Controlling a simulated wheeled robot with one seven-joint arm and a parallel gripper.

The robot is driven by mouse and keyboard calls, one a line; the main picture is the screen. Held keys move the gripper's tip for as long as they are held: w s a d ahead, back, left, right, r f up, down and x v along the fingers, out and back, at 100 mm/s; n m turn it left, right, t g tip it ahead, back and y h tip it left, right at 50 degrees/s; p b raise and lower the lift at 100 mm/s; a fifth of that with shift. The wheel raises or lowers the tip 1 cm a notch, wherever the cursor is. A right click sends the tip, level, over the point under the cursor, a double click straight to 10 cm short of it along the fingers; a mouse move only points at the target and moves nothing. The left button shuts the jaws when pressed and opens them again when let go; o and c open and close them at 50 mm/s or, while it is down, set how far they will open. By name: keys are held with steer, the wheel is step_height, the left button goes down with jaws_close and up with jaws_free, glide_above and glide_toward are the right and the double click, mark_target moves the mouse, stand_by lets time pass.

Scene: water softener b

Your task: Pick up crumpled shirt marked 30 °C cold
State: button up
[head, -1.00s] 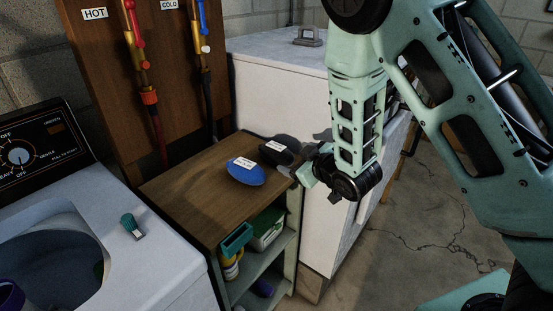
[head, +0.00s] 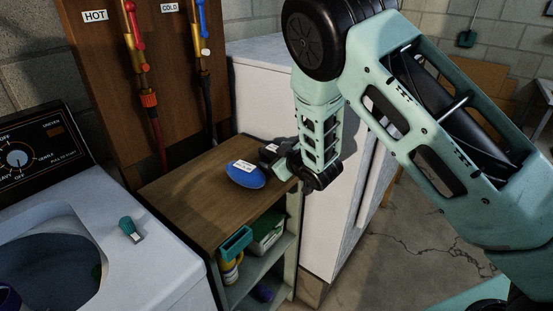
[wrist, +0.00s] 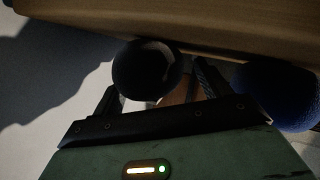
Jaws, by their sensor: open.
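Two rounded cloth bundles with white labels lie on the wooden shelf top: a blue one (head: 245,175) and a dark one (head: 267,154) just behind it to the right. The label print is too small to read, so I cannot tell which is marked 30 °C cold. My gripper (wrist: 158,88) is open. In the wrist view the dark bundle (wrist: 145,70) shows between and beyond the fingers, and the blue bundle (wrist: 280,97) is to the right. In the head view my gripper is at the dark bundle's right side and partly covers it. I cannot tell whether they touch.
The wooden shelf unit (head: 190,200) has bottles and boxes on its lower shelves. A white washer (head: 155,265) stands left and a white chest (head: 262,85) behind right. Hot and cold pipes rise behind. The left part of the shelf top is clear.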

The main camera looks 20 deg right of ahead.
steer(key=shift+c, duration=0.4)
steer(key=c, duration=1.1)
steer(key=shift+r, duration=0.1)
